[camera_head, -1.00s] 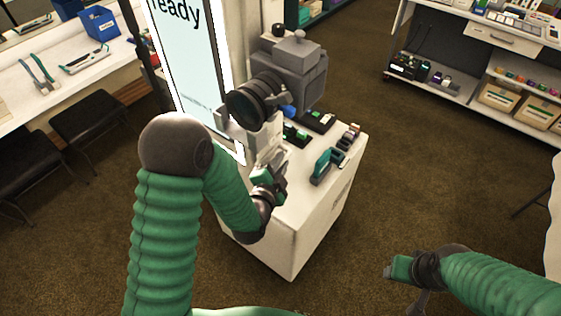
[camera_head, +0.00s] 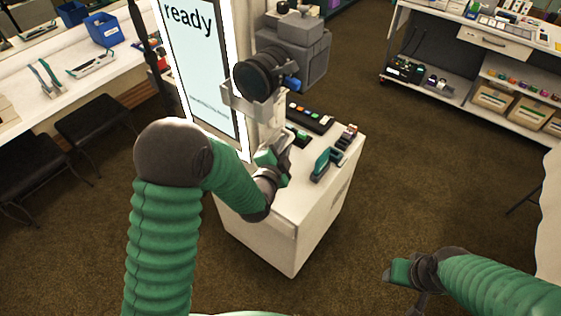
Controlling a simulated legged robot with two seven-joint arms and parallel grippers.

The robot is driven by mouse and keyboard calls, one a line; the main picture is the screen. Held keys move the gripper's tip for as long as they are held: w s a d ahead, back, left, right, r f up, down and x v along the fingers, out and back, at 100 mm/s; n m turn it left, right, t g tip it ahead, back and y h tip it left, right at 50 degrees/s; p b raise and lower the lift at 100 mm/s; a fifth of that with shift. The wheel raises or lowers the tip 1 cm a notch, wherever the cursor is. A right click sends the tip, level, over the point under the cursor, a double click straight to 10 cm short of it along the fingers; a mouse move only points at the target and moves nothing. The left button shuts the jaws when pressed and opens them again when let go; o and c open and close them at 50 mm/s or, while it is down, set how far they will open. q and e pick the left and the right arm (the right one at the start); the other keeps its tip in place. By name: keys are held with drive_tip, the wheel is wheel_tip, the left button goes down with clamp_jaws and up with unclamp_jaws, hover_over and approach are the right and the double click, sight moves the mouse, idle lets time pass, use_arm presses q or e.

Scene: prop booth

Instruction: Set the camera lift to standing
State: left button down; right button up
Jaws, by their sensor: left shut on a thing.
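The grey camera (camera_head: 297,50) with its black lens (camera_head: 257,74) sits on the camera lift, above a white cabinet (camera_head: 285,235). A pale bracket (camera_head: 240,103) and a light post (camera_head: 268,132) show below the lens. My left gripper (camera_head: 276,158) is just below them, at the front of the post, shut on a light grey part of the lift. The fingertips and the gripped part are small and partly hidden. My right gripper (camera_head: 403,281) is low at the right, over the floor, away from the cabinet; its jaw opening is unclear.
A teal-handled item (camera_head: 325,164) and a dark strip with coloured buttons (camera_head: 310,117) are on the cabinet top. Stools (camera_head: 98,133) stand left. Shelves (camera_head: 480,75) stand right, with open floor between.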

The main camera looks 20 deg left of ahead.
use_arm(q)
wheel_tip(320, 180, up, 7)
drive_tip(key=p, duration=0.3)
drive_tip(key=shift+w+a+f, duration=0.1)
drive_tip(key=shift+f, duration=0.05)
drive_tip(key=shift+r, duration=0.3)
drive_tip(key=shift+s, duration=0.2)
drive_tip(key=shift+f, duration=0.15)
drive_tip(key=c, duration=1.4)
unclamp_jaws()
drive_tip(key=shift+w+f, duration=0.15)
